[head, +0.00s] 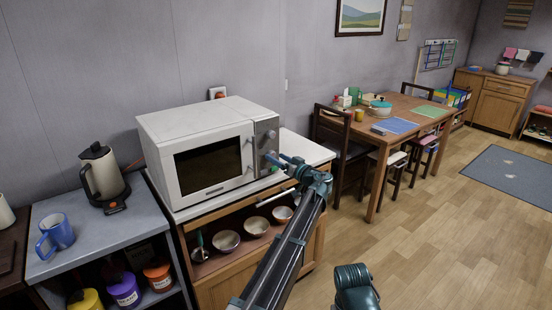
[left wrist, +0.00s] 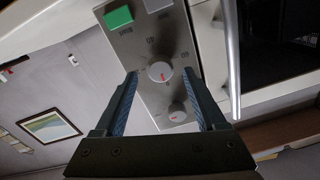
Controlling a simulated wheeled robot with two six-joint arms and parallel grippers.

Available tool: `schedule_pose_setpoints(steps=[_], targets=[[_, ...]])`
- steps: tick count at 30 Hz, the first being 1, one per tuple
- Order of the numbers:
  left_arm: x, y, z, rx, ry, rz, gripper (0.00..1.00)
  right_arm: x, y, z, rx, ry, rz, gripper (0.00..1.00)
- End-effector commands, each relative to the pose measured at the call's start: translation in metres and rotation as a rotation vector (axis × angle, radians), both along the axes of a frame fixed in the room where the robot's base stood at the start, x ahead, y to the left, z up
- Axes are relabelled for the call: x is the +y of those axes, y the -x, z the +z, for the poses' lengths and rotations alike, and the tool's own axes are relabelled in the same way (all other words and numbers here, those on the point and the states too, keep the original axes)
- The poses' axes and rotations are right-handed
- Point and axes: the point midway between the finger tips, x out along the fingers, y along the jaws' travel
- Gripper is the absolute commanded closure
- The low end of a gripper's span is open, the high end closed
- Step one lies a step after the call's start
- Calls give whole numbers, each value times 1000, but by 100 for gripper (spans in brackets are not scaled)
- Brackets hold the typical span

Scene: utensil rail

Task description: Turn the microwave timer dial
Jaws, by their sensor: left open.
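The white microwave (head: 205,150) stands on a counter with its door shut. Its grey control panel (left wrist: 138,45) fills the middle of the left wrist view, which is turned roughly upside down. Two round dials with red marks show there, one (left wrist: 160,73) between my fingertips and another (left wrist: 177,113) lower in the picture. No contact with a dial is visible. My right gripper is out of view.
The silver door handle (left wrist: 232,60) runs just right of my fingers in the left wrist view. A green button (left wrist: 118,18) is on the panel. A kettle (head: 103,175) and blue mug (head: 55,234) stand left of the microwave. Bowls (head: 257,228) sit on the shelf below.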

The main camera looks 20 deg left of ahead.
Motion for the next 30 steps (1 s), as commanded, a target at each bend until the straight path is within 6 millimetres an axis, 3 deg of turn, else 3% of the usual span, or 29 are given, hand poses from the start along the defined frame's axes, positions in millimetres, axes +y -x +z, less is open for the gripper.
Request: schedule_pose_setpoints(steps=[14,26,27,30], targets=[[10,-7,0,0,0,0,27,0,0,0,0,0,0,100],[10,-7,0,0,0,0,96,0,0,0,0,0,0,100],[10,-7,0,0,0,0,100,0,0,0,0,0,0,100],[10,-7,0,0,0,0,100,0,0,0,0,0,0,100]])
